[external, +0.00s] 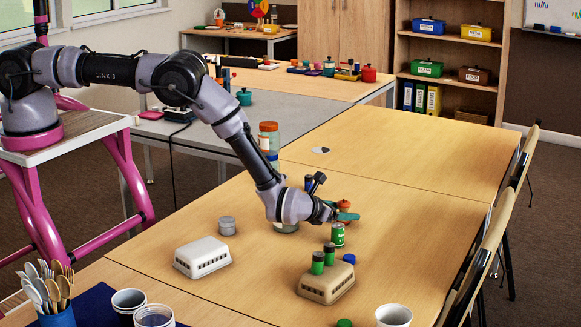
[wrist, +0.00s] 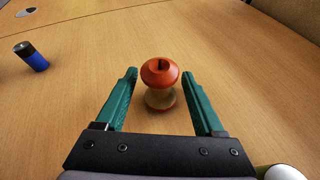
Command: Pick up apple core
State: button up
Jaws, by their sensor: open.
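The apple core (wrist: 159,73) stands upright on the table, with a red top, a pale narrow middle and a red bottom. It lies between and slightly beyond the tips of my gripper (wrist: 159,73), whose green fingers are open on either side. No contact shows between the fingers and the core. In the external view the apple core (external: 345,205) shows as a small red-orange shape by my gripper (external: 345,216), partly hidden by a green finger.
A blue battery (wrist: 31,56) stands left in the wrist view. The table right of the core is clear.

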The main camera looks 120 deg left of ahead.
jog(key=shift+a, duration=0.1)
jog(key=shift+c, duration=0.2)
grip_shut()
